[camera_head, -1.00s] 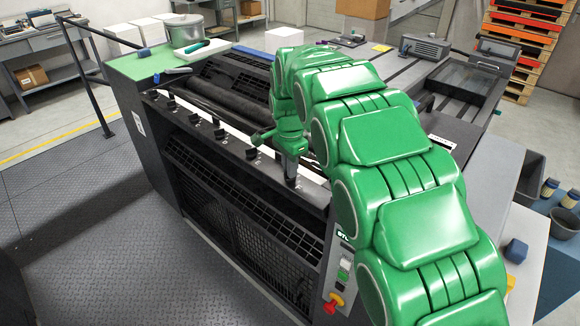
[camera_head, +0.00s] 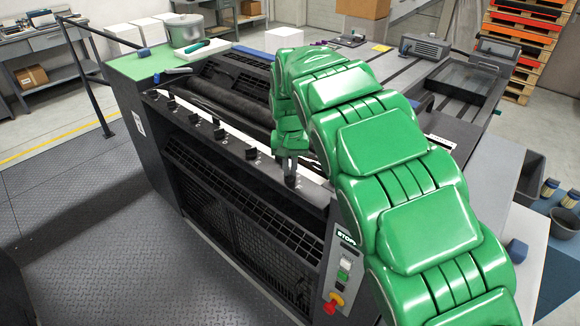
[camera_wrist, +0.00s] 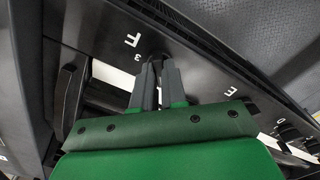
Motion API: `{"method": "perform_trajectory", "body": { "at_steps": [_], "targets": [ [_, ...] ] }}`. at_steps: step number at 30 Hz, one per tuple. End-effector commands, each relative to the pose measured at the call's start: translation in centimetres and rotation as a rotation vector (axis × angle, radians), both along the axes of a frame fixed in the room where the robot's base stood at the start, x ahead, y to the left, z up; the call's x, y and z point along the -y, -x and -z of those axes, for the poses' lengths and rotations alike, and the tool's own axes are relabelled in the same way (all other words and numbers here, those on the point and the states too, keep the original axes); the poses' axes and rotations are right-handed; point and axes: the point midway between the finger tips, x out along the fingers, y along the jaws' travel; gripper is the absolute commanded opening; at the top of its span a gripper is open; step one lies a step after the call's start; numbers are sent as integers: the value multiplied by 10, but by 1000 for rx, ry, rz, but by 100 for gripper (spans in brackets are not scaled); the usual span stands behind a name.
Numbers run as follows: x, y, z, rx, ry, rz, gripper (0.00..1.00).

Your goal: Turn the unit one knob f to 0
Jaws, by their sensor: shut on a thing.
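The knob f (camera_wrist: 154,60) is a small dark knob on the dark front panel, beside a white letter F and a small white 3 in the wrist view. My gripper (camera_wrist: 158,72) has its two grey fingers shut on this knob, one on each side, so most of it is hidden. In the head view my gripper (camera_head: 290,178) points down at the right end of the knob row on unit one (camera_head: 230,195). The knob's pointer and its exact setting cannot be made out.
Several more dark knobs, such as knob e (camera_head: 251,153), line the panel to the left. The letter E (camera_wrist: 230,91) shows in the wrist view. A control strip with a red and yellow stop button (camera_head: 333,303) is below right. Open floor (camera_head: 130,240) lies in front.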

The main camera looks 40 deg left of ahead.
Motion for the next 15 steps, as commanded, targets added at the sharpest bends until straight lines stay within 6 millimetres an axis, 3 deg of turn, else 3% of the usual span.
{"method": "perform_trajectory", "body": {
  "at_steps": [15],
  "targets": [
    [0, 0, 0, 0, 0, -409, 0]
  ]
}}
